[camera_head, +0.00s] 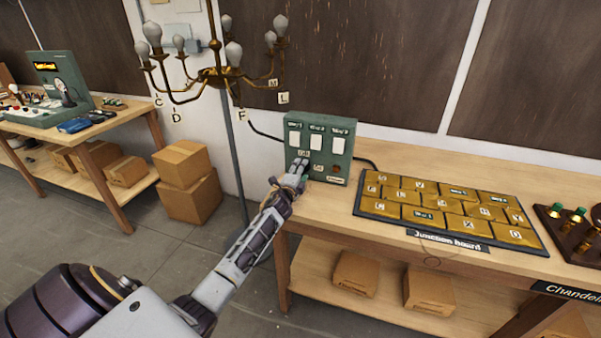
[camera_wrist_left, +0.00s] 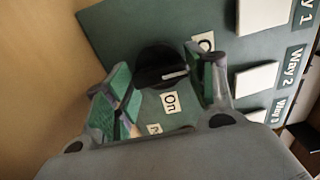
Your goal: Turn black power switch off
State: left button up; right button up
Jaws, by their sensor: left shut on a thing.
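The black power switch (camera_wrist_left: 158,66) is a round knob with a white pointer line, on the face of a green switch box (camera_head: 320,128). In the left wrist view, an "On" label (camera_wrist_left: 170,102) sits beside the knob, and another label (camera_wrist_left: 204,42), partly hidden by a finger, starts with "O". The pointer line lies between these two labels. My left gripper (camera_wrist_left: 163,85) is shut on the knob, one finger on each side. In the head view my left gripper (camera_head: 297,172) reaches the lower left of the box face and hides the knob. My right gripper is not in view.
The box carries white switches (camera_head: 315,142) labelled by way. To its right on the bench lies the junction board (camera_head: 432,233) with brass plates. A chandelier (camera_head: 215,75) hangs at upper left. Cardboard boxes (camera_head: 190,195) stand on the floor at left.

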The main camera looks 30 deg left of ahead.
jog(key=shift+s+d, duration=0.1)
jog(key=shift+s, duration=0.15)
pick_arm(q)
jog(key=o, duration=1)
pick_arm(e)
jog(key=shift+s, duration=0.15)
pick_arm(q)
jog(key=shift+v, duration=6)
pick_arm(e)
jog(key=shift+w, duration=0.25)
